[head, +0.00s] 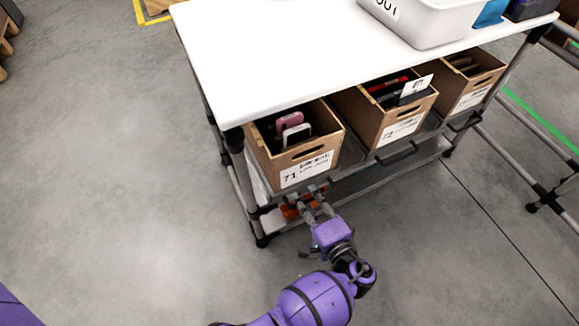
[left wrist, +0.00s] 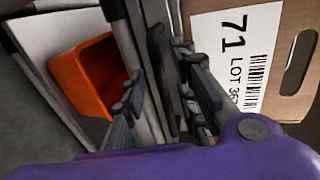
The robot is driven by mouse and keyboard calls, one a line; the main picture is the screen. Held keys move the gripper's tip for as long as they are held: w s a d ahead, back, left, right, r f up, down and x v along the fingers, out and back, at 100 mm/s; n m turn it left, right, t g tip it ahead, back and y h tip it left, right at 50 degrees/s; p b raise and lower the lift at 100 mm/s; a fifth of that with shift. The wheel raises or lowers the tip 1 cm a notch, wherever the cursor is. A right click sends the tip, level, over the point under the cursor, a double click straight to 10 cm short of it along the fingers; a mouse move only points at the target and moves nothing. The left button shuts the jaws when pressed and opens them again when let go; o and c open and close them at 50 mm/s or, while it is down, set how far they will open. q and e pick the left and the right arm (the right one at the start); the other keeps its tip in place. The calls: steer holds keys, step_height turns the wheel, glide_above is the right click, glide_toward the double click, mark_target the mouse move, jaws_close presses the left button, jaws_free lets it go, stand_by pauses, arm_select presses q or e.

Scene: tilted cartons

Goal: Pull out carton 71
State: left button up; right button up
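Carton 71 (head: 301,167) is an open-topped brown cardboard box, tilted forward on the lower level of the table at its left end. It has a hand slot and a white label reading "71". Pink and white items show inside. In the left wrist view the carton (left wrist: 297,20) is at the right, with its label turned sideways. My left gripper (head: 307,196) is open just below the carton's front face. In the left wrist view its fingers (left wrist: 165,95) stand apart on either side of a dark rail; contact cannot be told. My right gripper is not in view.
Two more cartons (head: 401,124) (head: 476,92) stand to the right on the same tilted shelf. The white tabletop (head: 300,50) overhangs the cartons' rear. An orange bin (left wrist: 88,75) sits on the shelf below. A white tub (head: 430,22) is on top. Floor at left is clear.

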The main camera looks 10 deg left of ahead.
arm_select(q)
steer(key=shift+w+r, duration=0.2)
steer(key=shift+w, duration=0.2)
steer(key=shift+c, duration=0.5)
jaws_close()
